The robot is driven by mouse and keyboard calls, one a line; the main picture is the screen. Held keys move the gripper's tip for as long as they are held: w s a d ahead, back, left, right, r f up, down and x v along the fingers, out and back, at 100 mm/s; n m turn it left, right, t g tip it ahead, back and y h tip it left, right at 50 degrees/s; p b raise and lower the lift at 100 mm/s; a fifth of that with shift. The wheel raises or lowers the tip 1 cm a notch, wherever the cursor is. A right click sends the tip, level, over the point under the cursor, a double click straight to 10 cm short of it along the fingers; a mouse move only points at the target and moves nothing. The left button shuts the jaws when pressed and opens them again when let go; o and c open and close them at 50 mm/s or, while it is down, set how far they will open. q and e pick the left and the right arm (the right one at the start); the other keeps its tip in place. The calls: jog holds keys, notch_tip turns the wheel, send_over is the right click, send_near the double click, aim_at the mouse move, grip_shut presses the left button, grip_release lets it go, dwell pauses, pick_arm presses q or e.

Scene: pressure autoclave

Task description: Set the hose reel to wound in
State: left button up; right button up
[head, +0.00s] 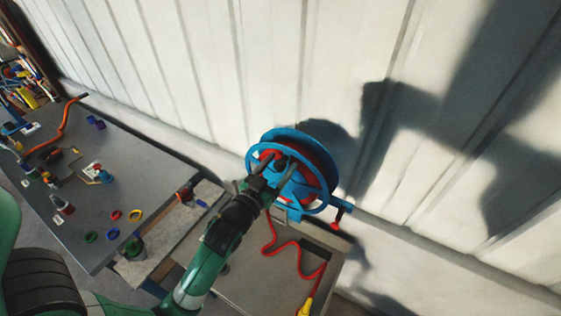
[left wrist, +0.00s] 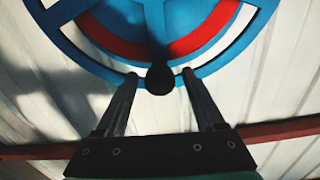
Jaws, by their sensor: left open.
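The blue hose reel (head: 317,205) stands by the white wall at the centre of the head view, with red hose wound on its drum. A red length of hose (head: 270,238) hangs from it and lies in bends on the surface below. My left gripper (head: 272,166) is in front of the reel face. In the left wrist view the blue reel rim (left wrist: 213,67) fills the top, and a dark round knob (left wrist: 160,79) sits between the open fingertips (left wrist: 160,78). I cannot tell whether the fingers touch the knob. My right gripper is not in view.
A grey workbench (head: 140,180) at the left holds small coloured rings, bottles and tools. An orange hose (head: 63,125) lies at its far end. The hose's yellow end (head: 305,307) is at the bottom. The corrugated wall (head: 270,60) is close behind the reel.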

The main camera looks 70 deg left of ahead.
pick_arm(q)
jog(key=shift+w+a, duration=0.25)
jog(key=shift+w, duration=0.05)
grip_shut()
dwell(1.3)
